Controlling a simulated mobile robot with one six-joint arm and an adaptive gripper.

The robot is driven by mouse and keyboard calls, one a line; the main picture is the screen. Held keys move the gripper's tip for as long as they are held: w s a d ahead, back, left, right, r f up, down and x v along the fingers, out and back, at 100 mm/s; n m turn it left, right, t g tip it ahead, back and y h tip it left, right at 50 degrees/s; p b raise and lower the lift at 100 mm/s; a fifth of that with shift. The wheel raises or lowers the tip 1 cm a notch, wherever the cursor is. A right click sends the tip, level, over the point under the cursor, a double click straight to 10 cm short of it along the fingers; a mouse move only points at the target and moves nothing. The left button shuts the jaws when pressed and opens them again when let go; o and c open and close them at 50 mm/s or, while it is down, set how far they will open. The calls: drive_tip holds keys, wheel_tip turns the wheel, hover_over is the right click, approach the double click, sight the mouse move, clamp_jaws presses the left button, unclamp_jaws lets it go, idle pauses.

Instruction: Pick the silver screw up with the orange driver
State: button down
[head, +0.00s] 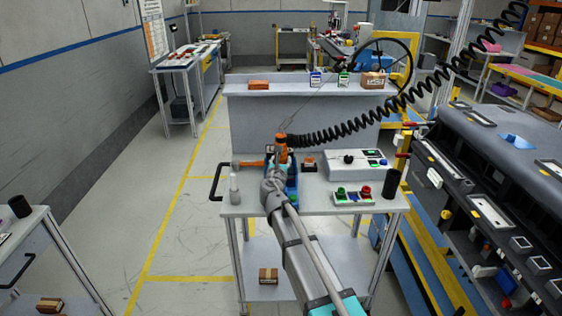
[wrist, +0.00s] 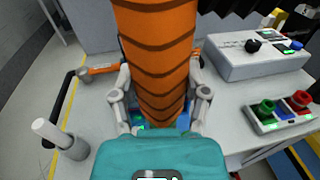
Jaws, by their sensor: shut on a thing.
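The orange driver (head: 282,146) is in my gripper, above the near worktable in the head view. In the wrist view the driver's ribbed orange body (wrist: 157,45) fills the upper middle. My gripper (wrist: 162,108) is shut on it, one finger on each side. A black coiled cable runs from the driver toward the upper right in the head view. The driver's tip cannot be made out. I cannot make out the silver screw in either view.
The dashboard (head: 500,150) stands at the right.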

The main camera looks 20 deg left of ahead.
drive_tip(key=shift+f+b, duration=0.65)
drive_tip(key=shift+f, duration=0.05)
idle(1.4)
drive_tip(key=shift+r, duration=0.2)
